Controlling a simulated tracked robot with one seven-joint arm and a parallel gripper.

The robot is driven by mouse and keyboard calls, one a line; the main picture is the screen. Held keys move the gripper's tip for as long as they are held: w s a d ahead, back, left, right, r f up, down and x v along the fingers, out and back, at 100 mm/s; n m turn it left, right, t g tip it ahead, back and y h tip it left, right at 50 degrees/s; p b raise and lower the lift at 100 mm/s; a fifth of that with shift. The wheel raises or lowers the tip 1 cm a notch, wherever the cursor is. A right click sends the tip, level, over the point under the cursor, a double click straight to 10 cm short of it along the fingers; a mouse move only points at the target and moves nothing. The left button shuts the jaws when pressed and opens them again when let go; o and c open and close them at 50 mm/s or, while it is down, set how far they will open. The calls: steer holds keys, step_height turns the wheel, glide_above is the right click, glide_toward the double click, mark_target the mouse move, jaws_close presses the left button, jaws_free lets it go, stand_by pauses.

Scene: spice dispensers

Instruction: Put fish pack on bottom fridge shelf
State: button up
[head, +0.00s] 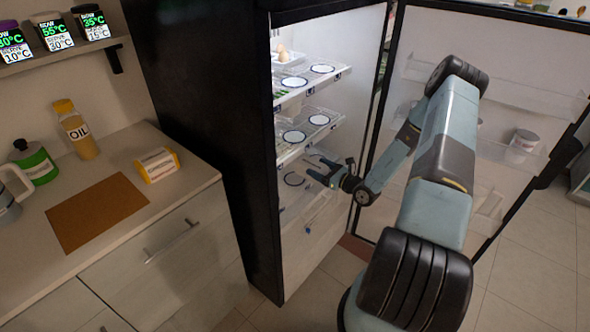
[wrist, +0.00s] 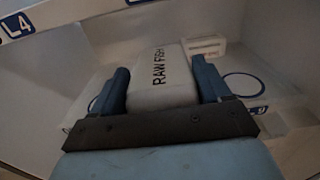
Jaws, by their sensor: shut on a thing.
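In the wrist view, a pale pack labelled RAW FISH (wrist: 165,75) sits between the two blue fingers of my gripper (wrist: 162,85), which is shut on it. Around it are the white inner walls of the fridge and a shelf surface with a blue ring mark (wrist: 246,87). In the head view, my gripper (head: 324,172) reaches into the open fridge at the level of its lower shelf (head: 290,196). The pack is too small to make out there. Whether the pack touches the shelf cannot be told.
The open fridge door (head: 490,120) stands right of my arm, with a white tub (head: 522,142) in its rack. Upper shelves (head: 318,118) with round marks lie above my gripper. A counter with an oil bottle (head: 76,130) and a brown mat (head: 97,211) is at left.

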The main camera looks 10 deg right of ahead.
steer(key=x, duration=1.3)
steer(key=shift+s+f, duration=0.1)
steer(key=shift+f, duration=3.35)
steer(key=o, duration=1.3)
steer(key=shift+o, duration=0.2)
steer(key=shift+s+d, duration=0.1)
steer(key=v, duration=1.2)
